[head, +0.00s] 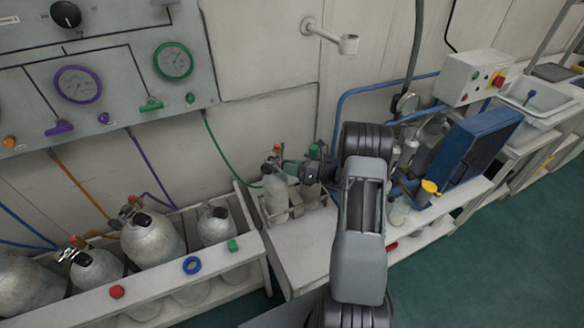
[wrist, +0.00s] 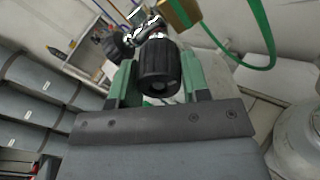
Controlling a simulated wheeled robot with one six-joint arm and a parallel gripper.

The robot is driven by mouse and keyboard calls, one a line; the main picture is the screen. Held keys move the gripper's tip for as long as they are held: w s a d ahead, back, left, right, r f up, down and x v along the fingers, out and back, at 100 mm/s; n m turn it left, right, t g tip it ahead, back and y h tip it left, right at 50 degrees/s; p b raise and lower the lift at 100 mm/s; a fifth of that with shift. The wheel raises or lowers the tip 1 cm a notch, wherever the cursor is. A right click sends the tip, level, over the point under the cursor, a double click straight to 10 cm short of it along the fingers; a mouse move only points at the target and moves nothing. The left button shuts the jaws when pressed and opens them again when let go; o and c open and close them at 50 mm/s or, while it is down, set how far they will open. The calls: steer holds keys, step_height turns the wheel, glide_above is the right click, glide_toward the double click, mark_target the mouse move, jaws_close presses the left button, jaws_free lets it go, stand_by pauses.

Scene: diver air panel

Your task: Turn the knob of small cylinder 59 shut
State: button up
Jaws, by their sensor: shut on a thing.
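Two small grey cylinders stand side by side in a pale rack at the back of the bench in the head view: a left one (head: 275,192) with a red-and-chrome valve top, and a right one (head: 311,190), partly hidden by my arm. No number 59 is readable on either. My gripper (head: 290,168) is level with their valve tops. In the wrist view my gripper (wrist: 160,78) has its green fingers on both sides of a black ribbed knob (wrist: 158,72), shut on it. The knob sits on a chrome valve (wrist: 147,30). I cannot tell which cylinder the knob belongs to.
A green hose (head: 223,152) runs from the wall panel (head: 110,70) toward the cylinders; a brass fitting (wrist: 180,12) is close by the knob. Larger cylinders (head: 153,240) stand in a rack at left. A blue case (head: 470,150) is right of my arm.

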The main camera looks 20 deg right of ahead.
steer(key=o, duration=0.9)
steer(key=shift+o, duration=0.2)
steer(key=v, duration=0.7)
steer(key=shift+s+d+b, duration=0.2)
steer(key=shift+b, duration=0.25)
